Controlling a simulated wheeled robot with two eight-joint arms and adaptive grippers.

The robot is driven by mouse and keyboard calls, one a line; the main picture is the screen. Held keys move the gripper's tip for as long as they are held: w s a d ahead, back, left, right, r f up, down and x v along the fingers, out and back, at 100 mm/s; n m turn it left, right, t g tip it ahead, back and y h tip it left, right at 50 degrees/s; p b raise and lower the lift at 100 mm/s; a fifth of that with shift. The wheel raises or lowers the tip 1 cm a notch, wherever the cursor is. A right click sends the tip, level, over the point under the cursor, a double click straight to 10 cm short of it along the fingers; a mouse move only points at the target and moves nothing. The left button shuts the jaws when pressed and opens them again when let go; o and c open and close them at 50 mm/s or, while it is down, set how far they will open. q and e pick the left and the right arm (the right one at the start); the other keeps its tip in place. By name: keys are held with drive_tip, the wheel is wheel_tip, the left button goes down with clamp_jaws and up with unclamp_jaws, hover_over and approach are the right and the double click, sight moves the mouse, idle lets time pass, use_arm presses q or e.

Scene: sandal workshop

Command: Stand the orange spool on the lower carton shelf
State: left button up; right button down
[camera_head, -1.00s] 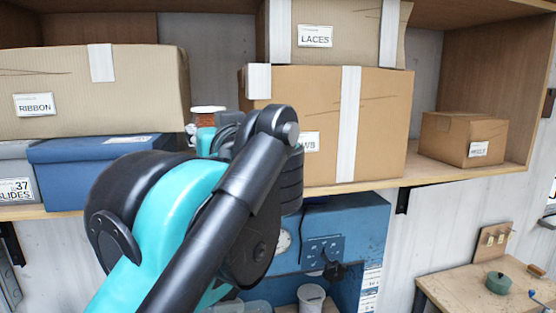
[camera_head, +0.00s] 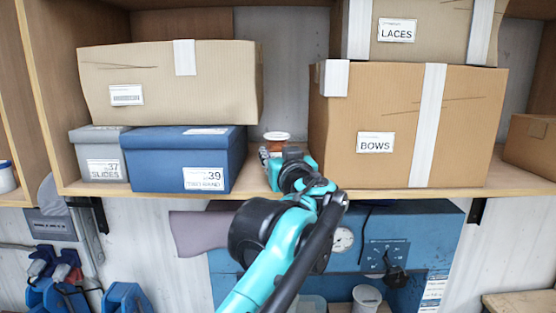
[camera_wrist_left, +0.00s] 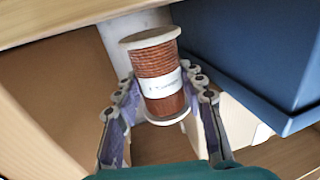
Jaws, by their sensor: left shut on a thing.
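The orange spool (camera_head: 277,137), with pale end discs and a white label, shows partly in the head view, in the gap between the blue box and the BOWS carton. In the left wrist view the spool (camera_wrist_left: 158,75) sits between the two fingers of my left gripper (camera_wrist_left: 163,100), which is shut on it. The gripper (camera_head: 284,152) reaches into the gap over the lower carton shelf (camera_head: 515,181). I cannot tell whether the spool touches the board; the arm and gripper hide its lower part. My right gripper is not in view.
The blue box (camera_head: 185,160) stands left of the gap, beside a grey box (camera_head: 100,160), with a carton (camera_head: 200,95) on top. The BOWS carton (camera_head: 460,120) bounds the right side, with the LACES carton (camera_head: 440,30) above. A blue machine (camera_head: 440,235) stands below the shelf.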

use_arm(q)
drive_tip(key=shift+f, duration=0.65)
drive_tip(key=shift+w+f, duration=0.35)
drive_tip(key=shift+f, duration=0.05)
drive_tip(key=shift+s+f, duration=0.1)
drive_tip(key=shift+s, duration=0.1)
drive_tip(key=o, duration=1.1)
drive_tip(key=shift+o, duration=0.5)
drive_tip(key=shift+w, duration=0.1)
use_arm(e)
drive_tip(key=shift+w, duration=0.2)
